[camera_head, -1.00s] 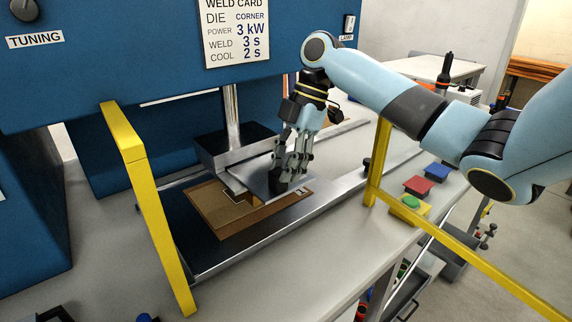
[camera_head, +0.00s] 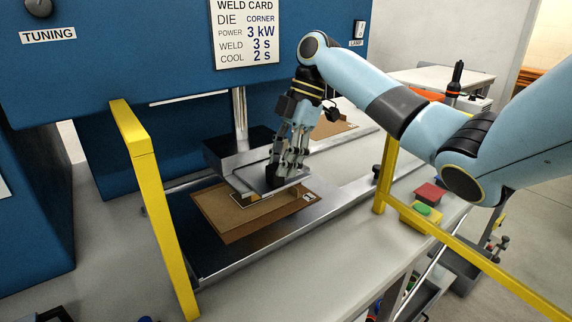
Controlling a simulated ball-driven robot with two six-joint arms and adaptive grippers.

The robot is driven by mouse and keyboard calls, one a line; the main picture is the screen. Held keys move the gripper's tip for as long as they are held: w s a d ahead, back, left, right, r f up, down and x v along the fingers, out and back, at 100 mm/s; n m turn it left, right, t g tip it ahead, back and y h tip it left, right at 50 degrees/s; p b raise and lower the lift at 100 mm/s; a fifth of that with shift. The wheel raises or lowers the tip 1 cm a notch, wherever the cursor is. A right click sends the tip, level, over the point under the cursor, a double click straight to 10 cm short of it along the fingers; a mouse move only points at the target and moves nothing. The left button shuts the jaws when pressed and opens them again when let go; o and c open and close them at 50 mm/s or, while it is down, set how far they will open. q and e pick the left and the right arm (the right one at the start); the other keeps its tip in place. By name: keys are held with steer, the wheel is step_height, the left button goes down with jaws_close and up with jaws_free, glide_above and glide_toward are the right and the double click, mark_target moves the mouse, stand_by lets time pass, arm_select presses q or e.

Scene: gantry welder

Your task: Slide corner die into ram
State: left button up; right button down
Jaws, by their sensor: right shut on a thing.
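The ram (camera_head: 240,150) is a dark block with a bright metal lower edge, hanging on a shiny post below the blue welder body. The corner die (camera_head: 258,184) is a flat silver plate at the ram's lower front edge, above a brown board (camera_head: 225,220). Its far side is hidden by the ram, so I cannot tell how deep it sits. My right gripper (camera_head: 276,176) points down at the die's right end and is shut on it. My left gripper is not in view.
Yellow guard bars stand at the left (camera_head: 150,200) and right (camera_head: 388,175) of the metal bed. Red (camera_head: 430,193) and green (camera_head: 423,210) buttons are on the right bench edge. A weld card (camera_head: 245,30) reads "CORNER".

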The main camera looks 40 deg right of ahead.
steer(key=shift+w+d+b, duration=0.15)
steer(key=shift+w+b, duration=0.8)
steer(key=shift+w, duration=0.65)
steer(key=shift+w+d+b, duration=0.15)
steer(key=shift+w+b, duration=0.75)
steer(key=shift+w, duration=0.7)
steer(key=c, duration=0.9)
jaws_free()
steer(key=shift+r, duration=0.1)
steer(key=v, duration=0.5)
steer(key=d, duration=0.4)
steer(key=s+d, duration=0.1)
steer(key=d, duration=0.3)
steer(key=s+d, duration=0.1)
steer(key=d, duration=0.3)
steer(key=shift+a, duration=0.1)
